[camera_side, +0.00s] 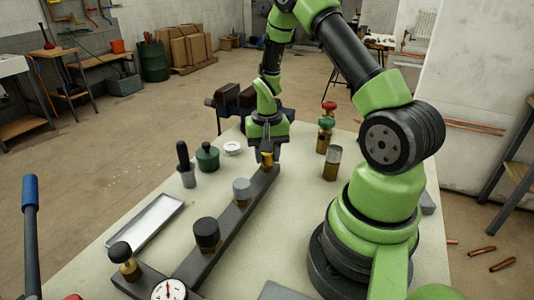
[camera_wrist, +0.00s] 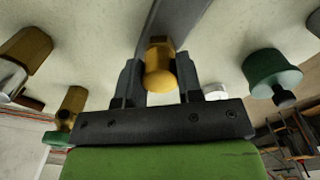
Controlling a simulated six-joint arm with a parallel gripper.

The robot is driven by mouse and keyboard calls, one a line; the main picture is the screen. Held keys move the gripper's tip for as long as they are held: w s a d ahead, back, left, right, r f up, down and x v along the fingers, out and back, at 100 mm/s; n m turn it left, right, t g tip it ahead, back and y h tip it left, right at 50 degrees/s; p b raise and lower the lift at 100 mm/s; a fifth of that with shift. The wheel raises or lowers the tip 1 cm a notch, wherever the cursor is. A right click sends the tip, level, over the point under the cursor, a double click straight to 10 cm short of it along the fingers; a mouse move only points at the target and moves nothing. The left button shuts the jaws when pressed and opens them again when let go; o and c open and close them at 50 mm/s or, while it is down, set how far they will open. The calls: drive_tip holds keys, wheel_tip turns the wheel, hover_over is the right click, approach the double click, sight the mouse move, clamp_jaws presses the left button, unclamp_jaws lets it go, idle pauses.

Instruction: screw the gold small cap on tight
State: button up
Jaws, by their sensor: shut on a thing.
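The gold small cap (camera_side: 266,159) is at the far end of a dark grey bar (camera_side: 225,213), on a brass-coloured fitting. My gripper (camera_side: 267,156) points down over that end and is shut on the cap. In the wrist view the cap (camera_wrist: 160,72) sits between the two fingers of my gripper (camera_wrist: 160,80). The thread under the cap is hidden, so I cannot tell how far down it sits.
Along the bar stand a grey cap (camera_side: 242,188), a black cap (camera_side: 207,231) and a dial gauge (camera_side: 169,290). Brass fittings (camera_side: 332,163) stand right. Bare tabletop lies between.

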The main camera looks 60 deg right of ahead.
drive_tip(key=m, duration=0.6)
drive_tip(key=shift+m, duration=0.3)
drive_tip(key=m, duration=0.9)
drive_tip(key=shift+m, duration=0.4)
drive_tip(key=m, duration=0.6)
drive_tip(key=o, duration=0.9)
drive_tip(key=shift+c, duration=0.2)
